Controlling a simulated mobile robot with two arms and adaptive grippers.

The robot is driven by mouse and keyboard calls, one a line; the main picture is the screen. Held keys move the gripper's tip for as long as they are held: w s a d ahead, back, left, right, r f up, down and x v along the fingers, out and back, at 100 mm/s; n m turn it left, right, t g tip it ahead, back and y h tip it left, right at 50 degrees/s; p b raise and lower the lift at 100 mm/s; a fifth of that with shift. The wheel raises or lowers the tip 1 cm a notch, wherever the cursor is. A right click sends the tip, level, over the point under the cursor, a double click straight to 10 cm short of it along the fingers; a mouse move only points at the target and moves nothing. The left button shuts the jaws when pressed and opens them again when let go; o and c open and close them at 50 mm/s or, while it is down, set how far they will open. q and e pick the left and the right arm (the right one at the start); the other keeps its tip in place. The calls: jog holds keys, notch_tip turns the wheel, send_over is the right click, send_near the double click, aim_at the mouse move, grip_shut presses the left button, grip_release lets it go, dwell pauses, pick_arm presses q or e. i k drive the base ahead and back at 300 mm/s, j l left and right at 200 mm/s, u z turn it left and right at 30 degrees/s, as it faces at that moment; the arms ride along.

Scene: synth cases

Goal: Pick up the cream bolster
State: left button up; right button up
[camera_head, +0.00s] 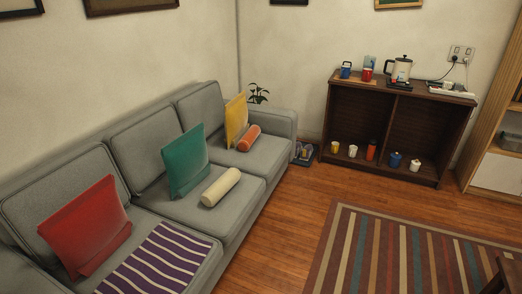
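The cream bolster (221,187) is a short pale cylinder. It lies on its side on the middle seat of the grey sofa (155,205), near the seat's front edge. A green cushion (185,162) leans upright behind it and to its left. Neither of my grippers is in this view.
A red cushion (86,228) and a purple striped blanket (155,262) are on the near seat. Wooden floor (262,256) lies open between the sofa and a striped rug (385,255). A dark cabinet (385,108) with mugs and a kettle (401,68) stands at the back wall.

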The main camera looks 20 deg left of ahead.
aim_at(213, 194)
jog(key=i+u, duration=0.1)
jog(key=i, duration=0.5)
jog(key=i+l+u, duration=0.1)
jog(key=i, duration=0.55)
jog(key=i+l+u, duration=0.1)
jog(key=i, duration=0.5)
jog(key=l, duration=0.1)
